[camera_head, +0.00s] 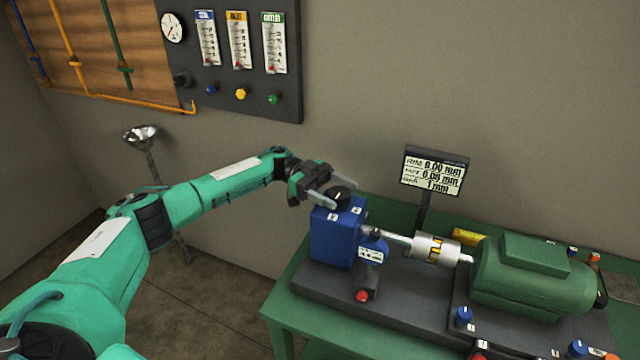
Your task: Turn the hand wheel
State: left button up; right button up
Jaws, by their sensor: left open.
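A black round knob (339,194), which looks like the hand wheel, sits on top of a blue box-shaped unit (332,238) on the green bench. My left gripper (343,196) reaches in from the left at the height of the knob. Its two pale fingers are apart, one on the far side of the knob and one on the near side. I cannot tell whether either finger touches the knob. My right gripper is not in view.
A shaft joins the blue unit to a silver coupling (436,249) and a green motor (534,276). A small readout (435,171) stands behind them. A gauge panel (231,50) hangs on the wall.

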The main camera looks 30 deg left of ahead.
pick_arm(q)
jog(key=b+v, duration=0.4)
jog(key=v, duration=0.9)
jog(key=shift+b, duration=0.3)
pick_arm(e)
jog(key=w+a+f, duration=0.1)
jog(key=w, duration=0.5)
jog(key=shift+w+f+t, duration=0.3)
pick_arm(q)
jog(key=shift+a, duration=0.1)
